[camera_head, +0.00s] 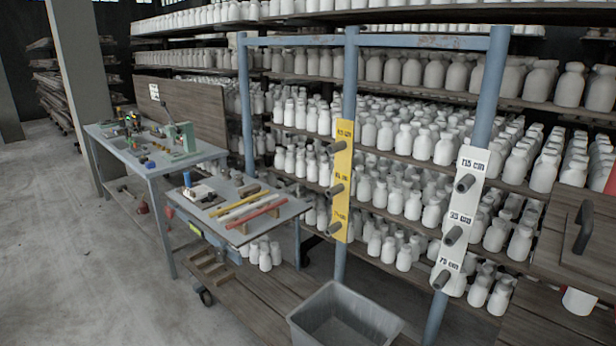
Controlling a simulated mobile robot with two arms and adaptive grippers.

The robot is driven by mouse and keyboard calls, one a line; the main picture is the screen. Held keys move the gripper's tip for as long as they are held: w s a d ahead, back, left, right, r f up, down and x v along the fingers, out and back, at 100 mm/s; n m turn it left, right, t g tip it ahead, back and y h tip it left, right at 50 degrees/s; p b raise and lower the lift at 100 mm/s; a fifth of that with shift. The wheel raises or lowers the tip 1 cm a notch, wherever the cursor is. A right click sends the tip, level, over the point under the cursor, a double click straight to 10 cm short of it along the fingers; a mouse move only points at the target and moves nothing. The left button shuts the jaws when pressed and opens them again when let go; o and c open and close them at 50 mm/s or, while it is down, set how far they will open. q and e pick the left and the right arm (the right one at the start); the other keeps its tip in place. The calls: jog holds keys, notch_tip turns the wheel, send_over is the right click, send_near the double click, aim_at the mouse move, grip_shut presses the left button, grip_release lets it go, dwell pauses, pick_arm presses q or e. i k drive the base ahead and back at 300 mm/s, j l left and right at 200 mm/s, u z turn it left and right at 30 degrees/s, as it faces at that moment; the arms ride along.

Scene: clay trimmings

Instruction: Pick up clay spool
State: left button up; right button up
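I cannot pick out a clay spool with certainty in the head view. Small items that are hard to make out lie on the grey-blue workbench (150,165) at the left and on the smaller table (240,238) beside it. Neither of my grippers shows in this view.
A yellow board (343,165) and a white board (467,200) with dark pegs hang on blue posts. Shelves of white bottles (413,205) fill the back. A grey bin (345,318) stands in front. Open concrete floor (80,270) lies at the left.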

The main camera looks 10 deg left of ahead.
aim_at(226, 172)
jog(key=i+j+u, duration=0.35)
jog(key=u, duration=0.15)
jog(key=i+j+u, duration=0.45)
jog(key=i+u, duration=0.5)
jog(key=i+j+z, duration=0.1)
jog(key=i+z, duration=0.3)
jog(key=i, duration=0.2)
jog(key=i+j+z, duration=0.35)
jog(key=i, duration=0.2)
jog(key=i+j+z, duration=0.75)
jog(key=i+j, duration=0.25)
